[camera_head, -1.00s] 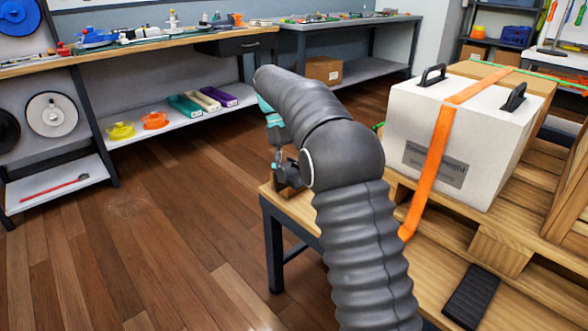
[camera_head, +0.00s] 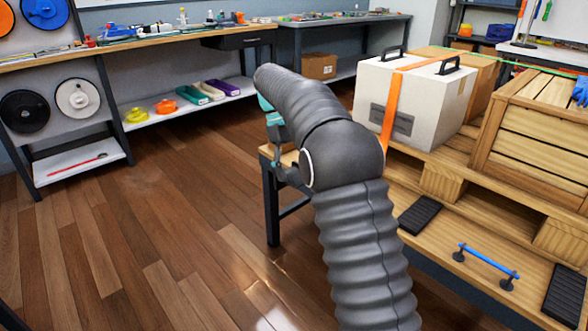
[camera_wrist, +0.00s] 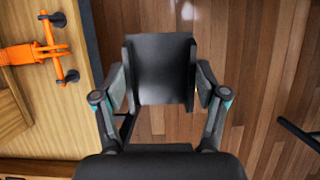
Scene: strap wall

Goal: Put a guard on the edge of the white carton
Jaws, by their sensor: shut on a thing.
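The white carton (camera_head: 372,88) stands on a wooden pallet at the right of the head view. It has two black handles, a grey label and an orange strap (camera_head: 391,108) over its top and front. In the wrist view my gripper (camera_wrist: 161,88) is shut on a dark grey plate-like piece, which looks like the guard (camera_wrist: 162,62). Beneath it is wooden floor. In the head view my gripper (camera_head: 284,168) is left of the carton and apart from it, partly covered by my arm. The guard cannot be made out there.
A small wooden table (camera_head: 268,152) stands beside my gripper. A slatted crate (camera_head: 535,135), a blue-barred handle (camera_head: 488,262) and black pads are at right. Floor at left is clear.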

